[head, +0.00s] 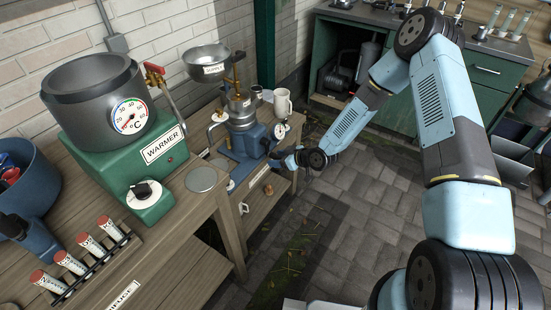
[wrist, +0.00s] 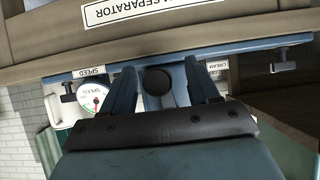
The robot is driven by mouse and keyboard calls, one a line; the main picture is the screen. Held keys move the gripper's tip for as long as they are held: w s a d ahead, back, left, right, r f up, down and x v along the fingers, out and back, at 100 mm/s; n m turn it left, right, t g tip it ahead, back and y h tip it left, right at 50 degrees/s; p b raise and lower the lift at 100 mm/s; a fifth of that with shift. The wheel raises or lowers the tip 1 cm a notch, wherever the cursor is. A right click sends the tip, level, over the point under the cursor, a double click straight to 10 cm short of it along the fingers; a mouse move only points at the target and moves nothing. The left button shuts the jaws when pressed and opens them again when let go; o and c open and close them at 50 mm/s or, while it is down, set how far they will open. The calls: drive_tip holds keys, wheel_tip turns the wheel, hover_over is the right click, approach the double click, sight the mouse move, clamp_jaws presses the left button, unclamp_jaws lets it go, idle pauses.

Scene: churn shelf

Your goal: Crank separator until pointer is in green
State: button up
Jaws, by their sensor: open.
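The separator (head: 243,140) is a blue machine on the wooden bench, with a metal bowl (head: 207,62) labelled SUPPLY above it. My gripper (head: 276,158) is beside its right side. In the wrist view my gripper (wrist: 160,78) is open, with one blue finger on each side of a round dark knob (wrist: 158,80), which looks like the crank's handle. I cannot tell whether the fingers touch it. The speed gauge (wrist: 93,97) is partly hidden by the left finger; its pointer is too small to read. The gauge also shows small in the head view (head: 279,131).
A green warmer (head: 120,135) with a grey pot and dial stands left on the bench. Several red-capped tubes (head: 80,255) stand in a rack at front left. A white mug (head: 283,101) is behind the separator. The paved floor (head: 345,215) right of the bench is clear.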

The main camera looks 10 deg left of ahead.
drive_tip(key=v, duration=0.7)
drive_tip(key=shift+d+r, duration=0.2)
drive_tip(key=shift+d, duration=0.1)
idle(0.3)
drive_tip(key=shift+s, duration=0.15)
idle(0.3)
